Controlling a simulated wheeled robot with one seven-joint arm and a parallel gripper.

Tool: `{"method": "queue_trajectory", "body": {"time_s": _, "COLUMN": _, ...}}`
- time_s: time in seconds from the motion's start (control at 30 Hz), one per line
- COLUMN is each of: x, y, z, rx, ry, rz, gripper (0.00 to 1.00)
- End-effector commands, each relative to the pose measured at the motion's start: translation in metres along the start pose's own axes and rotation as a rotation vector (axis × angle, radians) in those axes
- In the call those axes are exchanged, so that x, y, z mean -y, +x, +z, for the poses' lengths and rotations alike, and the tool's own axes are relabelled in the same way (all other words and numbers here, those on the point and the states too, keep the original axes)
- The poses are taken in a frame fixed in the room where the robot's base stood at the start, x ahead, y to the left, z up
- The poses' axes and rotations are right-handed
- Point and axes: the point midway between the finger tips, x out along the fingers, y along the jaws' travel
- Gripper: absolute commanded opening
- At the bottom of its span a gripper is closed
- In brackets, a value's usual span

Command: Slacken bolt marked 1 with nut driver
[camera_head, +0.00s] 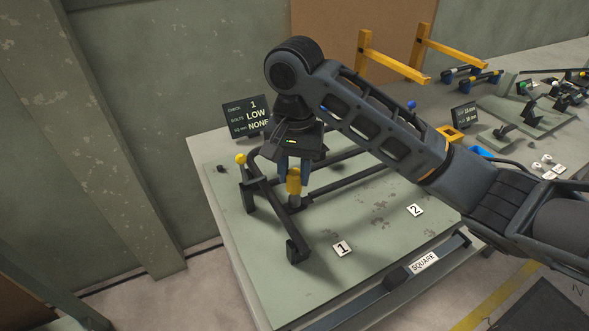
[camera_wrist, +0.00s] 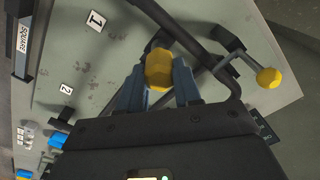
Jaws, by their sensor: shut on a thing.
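My gripper (camera_head: 293,172) points down over the left part of the bench and is shut on the yellow handle of the nut driver (camera_head: 293,184). In the wrist view the driver's yellow handle (camera_wrist: 159,72) sits between the two blue-grey fingers. The driver is upright, its grey lower end over the dark lounger frame (camera_head: 262,190) near a joint. The bolt under it is hidden, so I cannot tell whether the socket is seated. The plate marked 1 (camera_head: 342,248) lies on the bench in front of the frame, and the plate marked 2 (camera_head: 415,210) lies to its right.
A dark display (camera_head: 248,116) reading "1", "LOW" and "NONE" stands behind the frame. A yellow knob (camera_head: 240,159) tops the frame's left end. Yellow brackets (camera_head: 393,65) and other tools stand at the back right. A rail labelled SQUARE (camera_head: 424,262) runs along the front edge.

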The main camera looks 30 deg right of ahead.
Motion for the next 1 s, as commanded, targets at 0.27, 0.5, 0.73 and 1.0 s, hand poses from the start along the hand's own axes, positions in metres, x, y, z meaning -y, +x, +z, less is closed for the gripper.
{"method": "queue_trajectory", "body": {"time_s": 0.27, "x": 0.000, "y": -0.002, "z": 0.000, "rx": 0.000, "ry": -0.225, "rz": 0.002, "gripper": 0.00}}
{"method": "queue_trajectory", "body": {"time_s": 0.5, "x": 0.000, "y": -0.013, "z": -0.001, "rx": -0.001, "ry": -0.225, "rz": 0.000, "gripper": 0.00}}
{"method": "queue_trajectory", "body": {"time_s": 0.73, "x": 0.000, "y": -0.024, "z": 0.000, "rx": 0.000, "ry": -0.225, "rz": 0.001, "gripper": 0.00}}
{"method": "queue_trajectory", "body": {"time_s": 1.0, "x": 0.000, "y": -0.036, "z": -0.001, "rx": -0.002, "ry": -0.224, "rz": 0.000, "gripper": 0.00}}
